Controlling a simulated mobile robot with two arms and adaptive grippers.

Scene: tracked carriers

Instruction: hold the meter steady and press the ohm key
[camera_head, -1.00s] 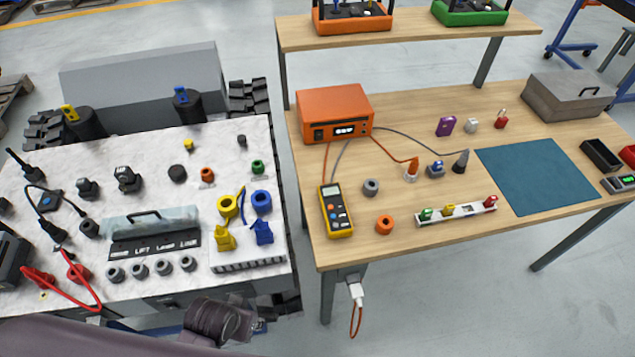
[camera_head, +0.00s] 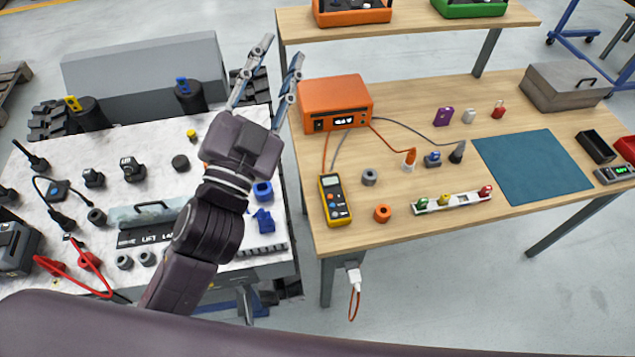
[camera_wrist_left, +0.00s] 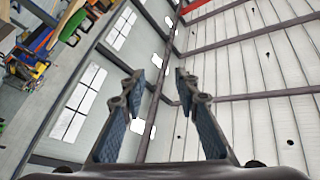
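The yellow meter (camera_head: 335,200) with dark keys lies on the wooden bench, near its left front edge. Its keys are too small to read, so I cannot tell which is the ohm key. My left gripper (camera_head: 281,68) is raised over the right side of the white-topped carrier, up and left of the meter in the head view. It is open and empty. In the left wrist view its two fingers (camera_wrist_left: 156,88) stand apart with only the roof and walls behind them. My right gripper is not in view.
An orange power unit (camera_head: 335,103) stands behind the meter, with cables running to plugs. A grey ring (camera_head: 369,177) and an orange ring (camera_head: 382,213) lie right of the meter. A blue mat (camera_head: 530,170) leaves free room farther right.

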